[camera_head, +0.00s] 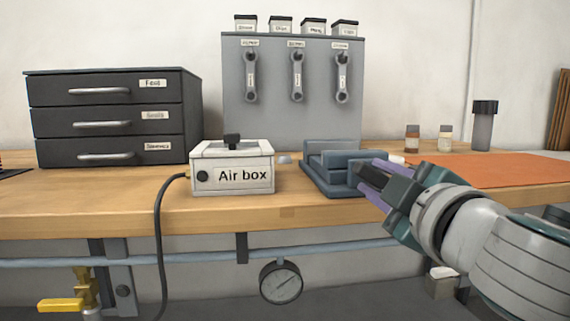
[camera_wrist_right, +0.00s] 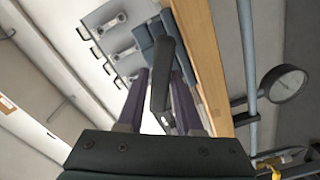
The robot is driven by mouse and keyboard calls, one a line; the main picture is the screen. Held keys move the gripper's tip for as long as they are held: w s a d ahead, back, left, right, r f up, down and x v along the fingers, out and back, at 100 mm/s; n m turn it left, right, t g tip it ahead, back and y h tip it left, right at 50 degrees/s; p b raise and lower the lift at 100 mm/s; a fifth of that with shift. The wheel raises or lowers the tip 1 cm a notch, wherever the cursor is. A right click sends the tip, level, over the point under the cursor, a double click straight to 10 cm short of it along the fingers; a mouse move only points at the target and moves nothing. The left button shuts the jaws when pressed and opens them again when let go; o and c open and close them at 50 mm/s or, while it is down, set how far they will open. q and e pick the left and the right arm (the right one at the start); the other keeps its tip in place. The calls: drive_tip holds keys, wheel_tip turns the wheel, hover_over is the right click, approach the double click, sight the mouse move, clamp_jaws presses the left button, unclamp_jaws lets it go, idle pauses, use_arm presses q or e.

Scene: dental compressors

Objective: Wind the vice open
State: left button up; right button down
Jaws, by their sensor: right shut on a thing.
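The blue-grey vice (camera_head: 328,174) stands on the wooden bench, right of the air box. Its jaws show as two upright blocks on a base plate. My right gripper (camera_head: 366,176) is at the vice's front right side. In the right wrist view the gripper (camera_wrist_right: 160,95) has its purple fingers on either side of a dark bar, the vice handle (camera_wrist_right: 168,65), and is shut on it. The vice body (camera_wrist_right: 150,30) shows beyond the bar in that view. The handle's far end and the screw are partly hidden. My left gripper is not in view.
The white air box (camera_head: 232,167) with a black hose is left of the vice. A dark drawer unit (camera_head: 115,117) and a grey tool panel (camera_head: 291,125) stand behind. An orange mat (camera_head: 480,171) lies to the right. A pressure gauge (camera_head: 281,282) hangs below the bench edge.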

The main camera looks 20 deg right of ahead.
drive_tip(key=n+p, duration=0.1)
drive_tip(key=n, duration=0.3)
drive_tip(key=shift+p, duration=0.4)
drive_tip(key=shift+f+n+p, duration=0.1)
drive_tip(key=shift+n+p, duration=0.25)
drive_tip(key=shift+n, duration=0.55)
drive_tip(key=c, duration=0.7)
unclamp_jaws()
drive_tip(key=shift+s, duration=0.1)
drive_tip(key=v, duration=0.9)
drive_tip(key=shift+s+a, duration=0.1)
drive_tip(key=shift+s, duration=0.3)
